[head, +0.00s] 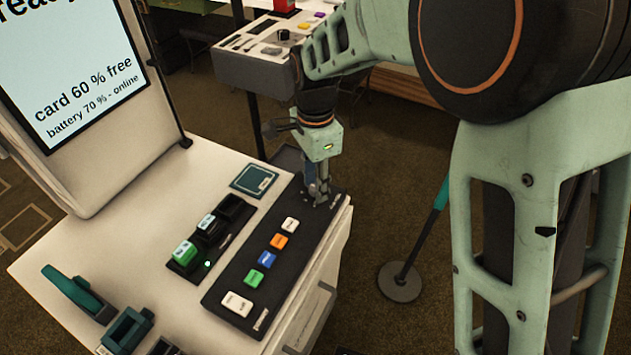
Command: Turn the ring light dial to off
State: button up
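My gripper (319,192) points down at the far end of a black control panel (228,292) on the white cabinet. Its fingertips are at or just above the panel, among small white marks. Any dial at that spot is hidden by the fingers, so I cannot tell its setting or whether the fingers touch it. The fingers look close together, but too small to tell if they grip something. A black round knob (283,35) shows on a grey console in the background, apart from my gripper.
Several coloured buttons, including an orange one (279,241), line the panel. A black charger-like block (188,264) and a teal card (254,181) lie beside it. A screen (75,75) stands at left. A round-based stand (400,282) is on the floor at right.

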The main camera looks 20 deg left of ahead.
grip_shut()
jog(key=shift+r+n, duration=0.1)
jog(key=shift+n, duration=0.4)
jog(key=n+p, duration=0.2)
jog(key=n, duration=0.2)
jog(key=shift+n, duration=0.3)
jog(key=n+p, duration=0.1)
jog(key=n, duration=0.5)
jog(key=shift+n+p, duration=0.3)
jog(key=shift+p, duration=0.05)
jog(key=n+p, duration=0.1)
jog(key=n, duration=0.5)
jog(key=shift+p, duration=0.35)
jog(key=n+p, duration=0.1)
jog(key=n, duration=0.2)
jog(key=shift+n, duration=0.3)
jog(key=shift+n+p, duration=0.55)
jog(key=shift+n, duration=1.05)
